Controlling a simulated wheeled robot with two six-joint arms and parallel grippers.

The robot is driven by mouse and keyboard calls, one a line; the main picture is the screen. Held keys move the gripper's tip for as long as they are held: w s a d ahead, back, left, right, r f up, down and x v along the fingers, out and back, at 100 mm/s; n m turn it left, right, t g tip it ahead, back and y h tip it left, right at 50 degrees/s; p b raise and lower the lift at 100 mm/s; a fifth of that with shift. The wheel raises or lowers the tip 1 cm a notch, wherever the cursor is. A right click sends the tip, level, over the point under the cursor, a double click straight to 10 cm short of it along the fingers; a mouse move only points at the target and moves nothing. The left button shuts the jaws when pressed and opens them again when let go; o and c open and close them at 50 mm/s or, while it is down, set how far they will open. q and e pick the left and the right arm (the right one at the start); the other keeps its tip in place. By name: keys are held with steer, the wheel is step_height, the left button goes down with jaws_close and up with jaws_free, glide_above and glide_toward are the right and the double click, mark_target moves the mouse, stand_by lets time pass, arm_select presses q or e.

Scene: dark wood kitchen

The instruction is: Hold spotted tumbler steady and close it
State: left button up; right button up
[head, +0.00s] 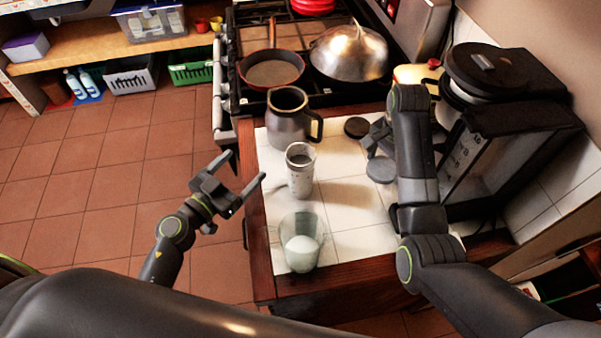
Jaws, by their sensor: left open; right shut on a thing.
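The spotted tumbler (300,172), pale with speckles, stands upright and open-topped on the white tiled counter. My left gripper (249,166) is open to the left of the tumbler, apart from it, its fingers pointing toward it. My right gripper (377,148) is to the right of the tumbler, partly hidden by its own arm. It is shut on a grey round lid (381,170). How high the lid is above the counter is hard to tell.
A large grey mug (289,117) stands behind the tumbler, and a clear glass with white contents (301,243) stands in front. A dark round lid (356,127) lies near my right gripper. A black appliance (510,140) bounds the right; the stove (257,101) is behind.

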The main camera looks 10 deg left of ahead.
mark_target(290, 175)
steer(key=shift+r, duration=0.3)
steer(key=shift+p, duration=0.35)
arm_select(q)
steer(key=s+d+r+m+g+h, duration=0.1)
steer(key=s+d+m+g+h, duration=0.1)
steer(key=d+g, duration=0.3)
steer(key=shift+s+d+m+g, duration=0.15)
steer(key=shift+s+m+g, duration=0.4)
steer(key=shift+m+g, duration=0.4)
arm_select(e)
steer(key=shift+r, duration=0.1)
arm_select(q)
steer(key=x, duration=0.6)
steer(key=shift+w+d+p, duration=0.25)
steer(key=shift+d+p, duration=0.05)
steer(key=shift+p, duration=0.1)
arm_select(e)
steer(key=shift+r, duration=0.35)
